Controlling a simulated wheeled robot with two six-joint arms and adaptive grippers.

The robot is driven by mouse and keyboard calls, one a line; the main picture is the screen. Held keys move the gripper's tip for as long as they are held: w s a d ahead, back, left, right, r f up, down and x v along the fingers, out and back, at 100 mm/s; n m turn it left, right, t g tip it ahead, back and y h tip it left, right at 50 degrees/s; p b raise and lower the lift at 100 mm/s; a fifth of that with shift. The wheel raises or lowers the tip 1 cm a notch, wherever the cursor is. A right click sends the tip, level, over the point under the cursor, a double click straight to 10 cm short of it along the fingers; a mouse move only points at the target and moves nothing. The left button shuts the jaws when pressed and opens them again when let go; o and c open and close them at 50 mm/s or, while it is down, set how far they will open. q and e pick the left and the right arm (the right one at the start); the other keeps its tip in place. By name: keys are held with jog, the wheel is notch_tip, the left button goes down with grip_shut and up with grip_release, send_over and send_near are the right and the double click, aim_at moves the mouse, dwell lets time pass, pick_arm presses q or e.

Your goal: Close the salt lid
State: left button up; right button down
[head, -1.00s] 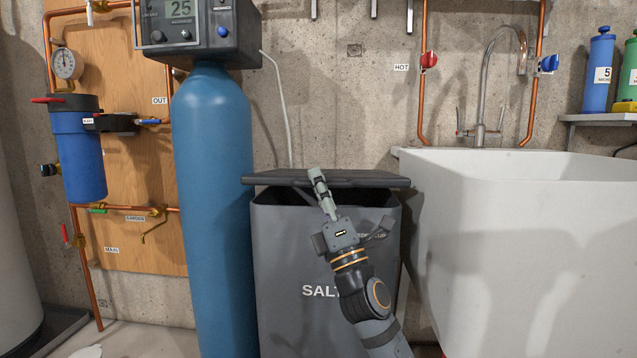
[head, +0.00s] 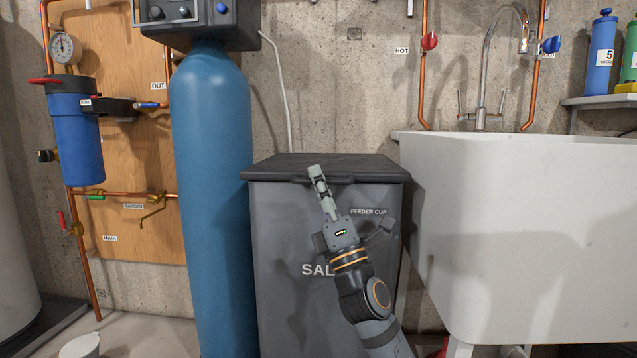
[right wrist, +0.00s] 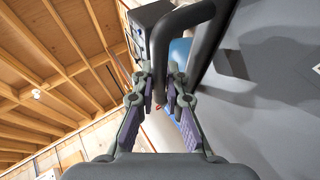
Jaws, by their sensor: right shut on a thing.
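The salt bin (head: 285,225) is a dark grey box marked "SALT" between the blue tank and the sink. Its black lid (head: 320,163) lies flat across the top, with no visible gap at the front edge. My right gripper (head: 317,177) is at the lid's front edge, shut on the lid handle. In the right wrist view, the dark curved lid handle (right wrist: 190,25) runs between the fingers of my right gripper (right wrist: 168,85). The bin's inside is hidden. My left gripper is not in view.
A tall blue tank (head: 212,190) stands close to the bin's left side. A white sink (head: 520,225) stands close on the right, with a chrome faucet (head: 483,60). A blue filter housing (head: 75,145) and copper pipes are on the left wall board. A white bucket (head: 80,346) is at the lower left.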

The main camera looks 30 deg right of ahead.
jog(key=shift+f, duration=0.3)
jog(key=c, duration=1.4)
grip_release()
jog(key=shift+w, duration=0.1)
jog(key=shift+o, duration=0.2)
jog(key=shift+r, duration=0.1)
jog(key=v, duration=1.2)
